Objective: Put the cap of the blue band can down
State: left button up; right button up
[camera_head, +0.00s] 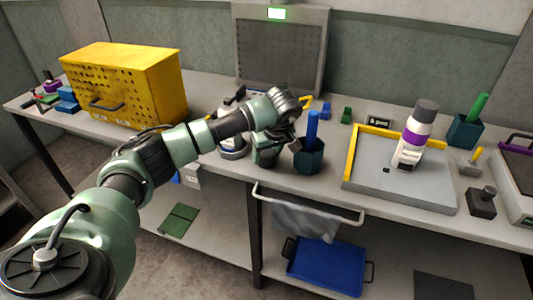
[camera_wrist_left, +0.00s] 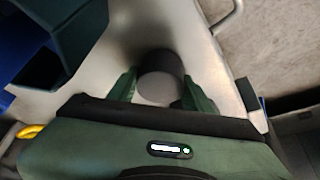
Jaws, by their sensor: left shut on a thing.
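In the left wrist view my left gripper (camera_wrist_left: 160,88) is shut on a dark grey round cap (camera_wrist_left: 161,68), with one green finger on each side of it. In the head view the same gripper (camera_head: 267,155) points down over the front part of the bench, and the cap is hidden there. I cannot tell whether the cap touches the bench. A pale can (camera_head: 233,152) stands just left of the gripper, partly hidden by my arm; its band is not clear. My right gripper is not in view.
A dark teal cup (camera_head: 309,158) with a blue stick stands close right of the gripper. A yellow-edged tray (camera_head: 410,193) holds a capped purple-band can (camera_head: 411,140). A yellow perforated box (camera_head: 125,85) stands at left. The bench's front edge and a rail (camera_head: 305,208) are near.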

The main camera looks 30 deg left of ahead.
pick_arm(q)
jog(key=shift+f, duration=0.1)
jog(key=o, duration=1.3)
jog(key=shift+r, duration=0.3)
jog(key=b+v, duration=0.1)
jog(key=v, duration=1.1)
jog(key=shift+s+f, duration=0.2)
jog(key=shift+f, duration=0.05)
